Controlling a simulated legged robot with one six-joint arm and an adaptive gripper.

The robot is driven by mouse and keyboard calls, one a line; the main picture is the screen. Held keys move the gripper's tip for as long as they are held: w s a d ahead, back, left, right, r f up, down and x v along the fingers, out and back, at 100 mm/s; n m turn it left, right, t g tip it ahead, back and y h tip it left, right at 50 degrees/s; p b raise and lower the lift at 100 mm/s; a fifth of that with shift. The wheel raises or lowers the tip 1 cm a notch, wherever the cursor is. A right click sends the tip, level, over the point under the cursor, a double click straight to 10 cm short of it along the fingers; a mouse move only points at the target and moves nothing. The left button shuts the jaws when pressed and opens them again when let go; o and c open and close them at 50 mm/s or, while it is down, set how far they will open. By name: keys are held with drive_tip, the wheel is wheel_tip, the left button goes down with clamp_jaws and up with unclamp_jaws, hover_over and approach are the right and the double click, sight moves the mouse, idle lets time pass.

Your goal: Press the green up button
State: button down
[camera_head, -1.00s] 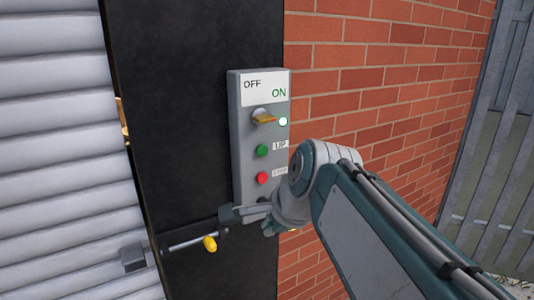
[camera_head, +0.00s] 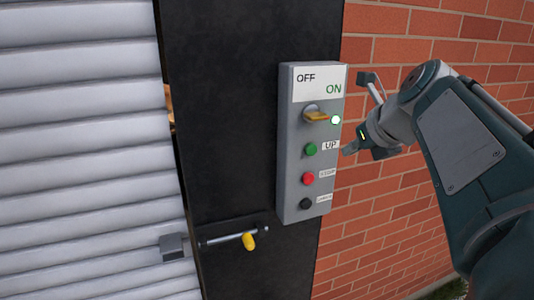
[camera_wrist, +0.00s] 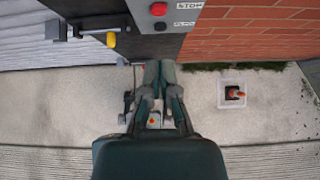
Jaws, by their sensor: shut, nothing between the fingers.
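The grey control box (camera_head: 289,140) is on the dark post, marked OFF and ON at its top. The green button (camera_head: 310,149), labelled UP, is above the red stop button (camera_head: 308,179). A yellow switch (camera_head: 317,115) and a lit white lamp (camera_head: 336,120) are above it. My gripper (camera_head: 348,150) is just right of the UP label, apart from the green button in the picture. In the wrist view its fingers (camera_wrist: 158,66) are shut and empty. That view shows the red button (camera_wrist: 159,9) and a black button (camera_wrist: 160,26); the green one is out of frame.
A bolt with a yellow end (camera_head: 249,241) sits below left of the box, beside the grey roller shutter (camera_head: 80,150). A brick wall (camera_head: 400,215) is on the right. In the wrist view a pale square container (camera_wrist: 233,104) with something orange stands on the ground.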

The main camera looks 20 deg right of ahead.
approach(309, 161)
wheel_tip(309, 161, down, 4)
drive_tip(key=w, duration=0.2)
drive_tip(key=shift+w, duration=0.85)
drive_tip(key=shift+r, duration=0.1)
drive_tip(key=shift+w, duration=0.1)
